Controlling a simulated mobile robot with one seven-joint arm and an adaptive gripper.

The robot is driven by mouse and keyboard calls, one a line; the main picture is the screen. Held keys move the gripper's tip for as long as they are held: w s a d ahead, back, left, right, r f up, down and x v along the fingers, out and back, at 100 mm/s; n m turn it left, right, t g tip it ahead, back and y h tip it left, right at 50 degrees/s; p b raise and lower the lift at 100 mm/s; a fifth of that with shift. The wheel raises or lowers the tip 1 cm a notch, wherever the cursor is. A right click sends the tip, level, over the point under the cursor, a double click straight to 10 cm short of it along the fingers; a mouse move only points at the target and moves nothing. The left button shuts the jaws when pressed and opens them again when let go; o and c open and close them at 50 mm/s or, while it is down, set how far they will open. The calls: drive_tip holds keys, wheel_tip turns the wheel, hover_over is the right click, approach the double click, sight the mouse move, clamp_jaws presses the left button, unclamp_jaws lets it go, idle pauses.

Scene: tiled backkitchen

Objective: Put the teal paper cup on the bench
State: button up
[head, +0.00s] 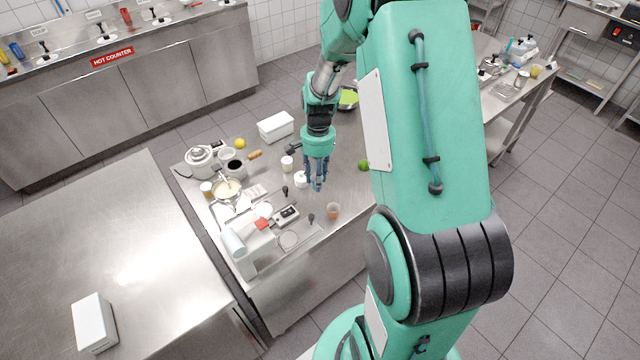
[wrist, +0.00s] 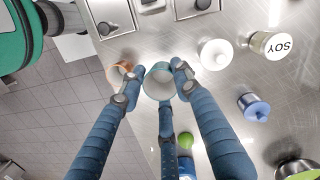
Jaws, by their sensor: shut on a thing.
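The teal paper cup (wrist: 158,83) shows in the wrist view between my fingers, with its pale inside facing the camera. My gripper (wrist: 160,80) has three blue fingers, shut around the cup's sides. In the head view my gripper (head: 317,183) points down over the steel bench (head: 345,185), and its fingers mostly hide the cup. I cannot tell whether the cup's base touches the bench top.
An orange-brown cup (head: 333,211) stands near the bench's front edge; in the wrist view it (wrist: 119,73) is close beside my fingers. A white lidded pot (head: 300,179) and a green lime (head: 364,165) are nearby. Scales, jars and utensils crowd the left.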

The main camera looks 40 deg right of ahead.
drive_tip(key=shift+f, duration=1.45)
drive_tip(key=shift+f+b, duration=0.4)
drive_tip(key=shift+f, duration=1.5)
drive_tip(key=o, duration=1.1)
drive_tip(key=shift+f, duration=0.1)
drive_tip(key=shift+o, duration=0.2)
drive_tip(key=r, duration=0.3)
drive_tip(key=r+p, duration=0.1)
drive_tip(key=r, duration=0.3)
drive_tip(key=w+d+r, duration=0.1)
drive_tip(key=r, duration=0.3)
drive_tip(key=shift+r+p, duration=0.3)
drive_tip(key=shift+r, duration=0.3)
